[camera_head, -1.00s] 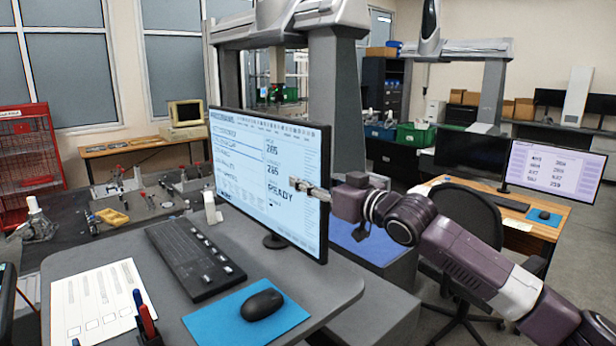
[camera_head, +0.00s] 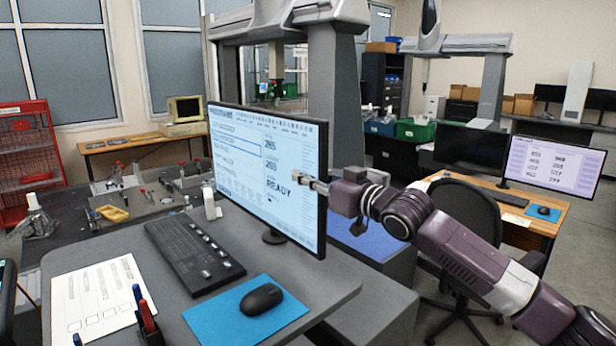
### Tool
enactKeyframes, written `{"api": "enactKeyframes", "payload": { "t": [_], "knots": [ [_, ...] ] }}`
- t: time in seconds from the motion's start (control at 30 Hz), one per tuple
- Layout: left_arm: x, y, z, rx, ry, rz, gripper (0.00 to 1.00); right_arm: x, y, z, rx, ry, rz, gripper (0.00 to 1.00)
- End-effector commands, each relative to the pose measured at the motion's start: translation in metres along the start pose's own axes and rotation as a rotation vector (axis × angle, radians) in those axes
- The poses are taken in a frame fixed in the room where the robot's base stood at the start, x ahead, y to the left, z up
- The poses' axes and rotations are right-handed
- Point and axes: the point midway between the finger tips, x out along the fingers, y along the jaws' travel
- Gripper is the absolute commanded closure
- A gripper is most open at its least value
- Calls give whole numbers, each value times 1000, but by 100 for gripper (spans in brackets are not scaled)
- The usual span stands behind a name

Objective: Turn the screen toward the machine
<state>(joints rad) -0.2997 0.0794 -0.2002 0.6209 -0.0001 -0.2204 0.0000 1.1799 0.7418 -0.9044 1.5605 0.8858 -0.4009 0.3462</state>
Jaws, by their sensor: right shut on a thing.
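The screen (camera_head: 240,160) is a lit monitor with a black frame, showing text and the word READY. It stands upright on a stand (camera_head: 274,237) on the grey desk, its face angled toward the lower left. My right gripper (camera_head: 306,181) comes in from the right and is shut on the screen's right edge, its fingers lying in front of the display. Its grip behind the edge is hidden. The machine (camera_head: 335,100) is a grey gantry with thick columns behind the screen.
A keyboard (camera_head: 194,251), a mouse (camera_head: 261,299) on a blue mat (camera_head: 213,318), a paper sheet (camera_head: 100,297) and a pen holder (camera_head: 149,332) occupy the desk. A dark chair (camera_head: 464,220) and a second desk (camera_head: 553,228) with monitors stand at right.

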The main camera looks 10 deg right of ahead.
Motion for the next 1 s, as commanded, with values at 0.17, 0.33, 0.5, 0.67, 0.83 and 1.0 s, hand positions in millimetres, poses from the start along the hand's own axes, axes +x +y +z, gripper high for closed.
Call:
{"api": "enactKeyframes", "payload": {
  "t": [0.17,0.33,0.5,0.67,0.83,1.0],
  "knots": [
    [3,0,0,0,0,0,100,9,-30,0,2,1,-11,100],
    [2,0,0,0,0,0,100,13,-40,0,3,3,-18,100],
    [1,0,0,0,0,0,100,21,-57,0,5,3,-21,100],
    [-2,0,0,0,0,0,100,31,-76,-1,8,4,-23,100],
    [-3,0,0,0,-1,0,100,36,-84,-1,6,5,-21,100],
    [-3,0,0,0,-1,0,100,36,-84,-1,4,6,-21,100]
  ]
}}
